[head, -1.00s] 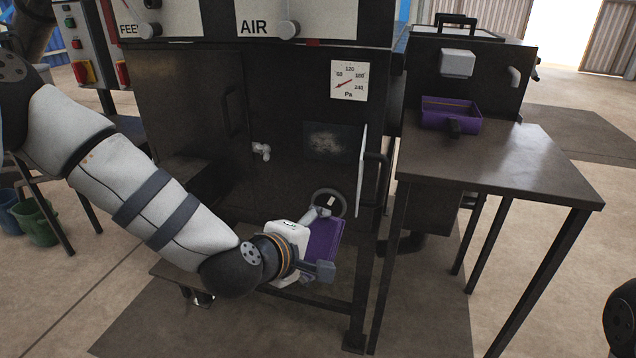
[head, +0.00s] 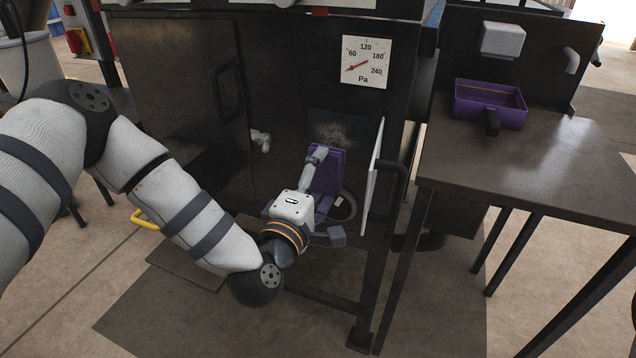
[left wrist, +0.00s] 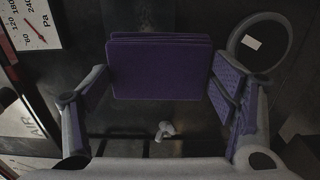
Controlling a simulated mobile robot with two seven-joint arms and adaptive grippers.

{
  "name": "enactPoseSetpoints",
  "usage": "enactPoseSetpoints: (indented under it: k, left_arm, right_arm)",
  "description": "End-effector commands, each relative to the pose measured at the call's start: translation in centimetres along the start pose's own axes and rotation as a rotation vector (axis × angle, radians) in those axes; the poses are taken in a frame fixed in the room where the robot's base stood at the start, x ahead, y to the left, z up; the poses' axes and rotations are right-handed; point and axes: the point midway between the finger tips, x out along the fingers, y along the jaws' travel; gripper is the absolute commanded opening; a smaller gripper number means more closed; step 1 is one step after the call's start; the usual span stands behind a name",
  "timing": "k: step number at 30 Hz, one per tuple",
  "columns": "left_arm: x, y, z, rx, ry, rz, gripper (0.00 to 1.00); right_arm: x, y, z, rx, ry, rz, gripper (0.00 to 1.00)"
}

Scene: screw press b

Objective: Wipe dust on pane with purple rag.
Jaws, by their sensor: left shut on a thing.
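The pane (head: 351,122) is a dark square on the front of the black cabinet, with a pale speckled patch of dust (head: 333,133) on it. My left gripper (head: 322,188) is shut on the purple rag (head: 328,165), a flat folded block. The rag's upper edge overlaps the lower part of the pane in the head view; I cannot tell whether it touches. In the left wrist view the rag (left wrist: 160,68) sits between the two fingers. The pane is not clear in that view. My right gripper is not in view.
A handwheel (head: 347,207) is below the pane. A pressure gauge (head: 365,62) is above. A purple tray (head: 490,104) stands on the side table (head: 560,160).

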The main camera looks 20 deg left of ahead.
Motion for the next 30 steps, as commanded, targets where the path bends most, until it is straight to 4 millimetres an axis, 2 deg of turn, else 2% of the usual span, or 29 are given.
enactPoseSetpoints:
  k: [1,9,12,15,18,23,30]
  left_arm:
    - [0.8,-0.8,0.0,0.001,0.001,-0.009,0.47]
    - [5.8,-1.0,0.0,0.0,0.0,-0.012,0.47]
    - [5.7,2.6,0.1,0.0,-0.002,0.006,0.47]
    - [5.7,4.6,0.1,0.0,-0.001,0.011,0.47]
    - [5.7,5.8,0.1,0.001,-0.002,0.008,0.47]
    - [5.7,6.6,0.1,0.0,-0.001,-0.001,0.47]
    - [5.7,6.4,0.1,0.0,-0.001,-0.009,0.47]
  right_arm:
    - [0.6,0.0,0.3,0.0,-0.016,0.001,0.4]
    - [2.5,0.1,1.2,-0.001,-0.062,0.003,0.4]
    - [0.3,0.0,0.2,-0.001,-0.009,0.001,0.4]
    - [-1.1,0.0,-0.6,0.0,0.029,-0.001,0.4]
    - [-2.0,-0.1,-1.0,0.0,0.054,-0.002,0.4]
    - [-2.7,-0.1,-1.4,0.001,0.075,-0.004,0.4]
    - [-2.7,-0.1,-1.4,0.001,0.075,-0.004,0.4]
